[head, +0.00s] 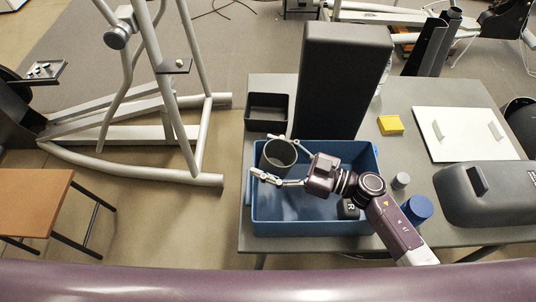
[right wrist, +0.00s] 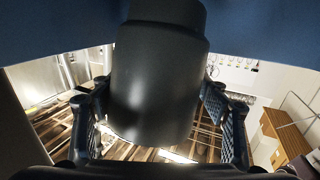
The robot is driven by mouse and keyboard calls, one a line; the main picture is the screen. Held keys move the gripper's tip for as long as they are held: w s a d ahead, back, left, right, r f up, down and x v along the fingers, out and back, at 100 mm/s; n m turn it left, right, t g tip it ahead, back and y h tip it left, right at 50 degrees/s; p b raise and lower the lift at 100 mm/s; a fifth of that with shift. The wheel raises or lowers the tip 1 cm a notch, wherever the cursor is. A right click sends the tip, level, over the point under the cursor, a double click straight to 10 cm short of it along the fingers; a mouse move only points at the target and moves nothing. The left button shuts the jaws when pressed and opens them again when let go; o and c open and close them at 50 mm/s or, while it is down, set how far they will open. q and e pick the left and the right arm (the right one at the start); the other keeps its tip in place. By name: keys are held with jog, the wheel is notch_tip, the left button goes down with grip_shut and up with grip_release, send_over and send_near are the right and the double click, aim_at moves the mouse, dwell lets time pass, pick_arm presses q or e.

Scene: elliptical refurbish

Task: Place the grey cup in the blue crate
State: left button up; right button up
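The grey cup (head: 280,158) is upright with its open top facing up, over the back left part of the blue crate (head: 300,228). My right gripper (head: 264,156) has one finger on each side of the cup and appears shut on it. In the right wrist view the dark cup (right wrist: 158,85) fills the space between the fingers (right wrist: 160,112), with blue crate wall behind. The cup appears held about rim height; its underside is hidden in the head view. My left gripper is not in view.
A black block (head: 348,209) is in the crate's right part. A dark tray (head: 267,112) and tall dark panel (head: 342,80) stand behind. A blue cylinder (head: 416,209), small grey cylinder (head: 401,180), yellow block (head: 390,125) and white board (head: 464,134) are to the right.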

jog(key=b+v, duration=0.2)
jog(key=v, duration=1)
dwell(0.5)
